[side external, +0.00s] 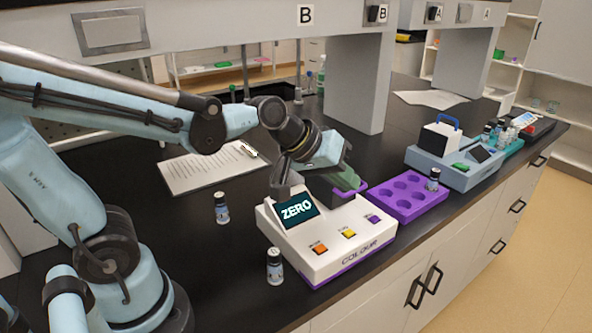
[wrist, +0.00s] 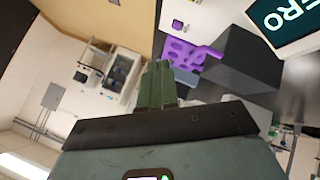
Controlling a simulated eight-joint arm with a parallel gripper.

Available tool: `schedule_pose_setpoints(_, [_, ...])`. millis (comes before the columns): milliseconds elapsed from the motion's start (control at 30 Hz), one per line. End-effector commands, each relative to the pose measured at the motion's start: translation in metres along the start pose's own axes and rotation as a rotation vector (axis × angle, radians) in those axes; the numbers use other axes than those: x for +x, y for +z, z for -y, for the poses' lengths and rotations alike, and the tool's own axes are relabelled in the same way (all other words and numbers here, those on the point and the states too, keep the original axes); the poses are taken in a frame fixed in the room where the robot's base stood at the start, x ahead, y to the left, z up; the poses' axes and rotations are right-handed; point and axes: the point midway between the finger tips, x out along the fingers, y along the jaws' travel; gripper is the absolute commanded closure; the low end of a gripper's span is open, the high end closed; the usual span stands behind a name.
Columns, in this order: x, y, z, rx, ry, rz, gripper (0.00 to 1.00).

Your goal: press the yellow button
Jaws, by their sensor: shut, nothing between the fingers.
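The yellow button (side external: 349,234) is the middle one of three on the sloping front of a white instrument (side external: 335,252) marked COLOUR. An orange button (side external: 319,249) is to its left and a purple button (side external: 373,218) to its right. The instrument's screen (side external: 296,210) reads ZERO; part of it shows in the wrist view (wrist: 283,22). My gripper (side external: 350,182) is shut and empty, its green fingers together, above and behind the buttons in the side view. The closed fingers show in the wrist view (wrist: 158,70), where the yellow button is not seen.
A purple rack (side external: 408,200) with one vial stands right of the instrument; it also shows in the wrist view (wrist: 181,52). Two vials stand left of the instrument, one (side external: 274,266) close beside it. A clipboard (side external: 209,168) lies behind. A blue-grey device (side external: 452,166) is further right.

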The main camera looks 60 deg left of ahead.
Motion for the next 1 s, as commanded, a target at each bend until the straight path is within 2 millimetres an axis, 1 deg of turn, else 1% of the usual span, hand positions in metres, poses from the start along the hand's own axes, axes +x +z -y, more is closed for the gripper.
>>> schedule_pose_setpoints(200, [0.006,-0.005,-0.006,-0.047,0.023,-0.004,1.00])
schedule_pose_setpoints(567, [0.007,-0.004,-0.005,-0.045,0.022,-0.003,1.00])
schedule_pose_setpoints(767, [0.018,0.004,0.002,-0.045,0.022,-0.003,1.00])
schedule_pose_setpoints(1000, [0.039,0.019,0.015,-0.045,0.022,-0.003,1.00])
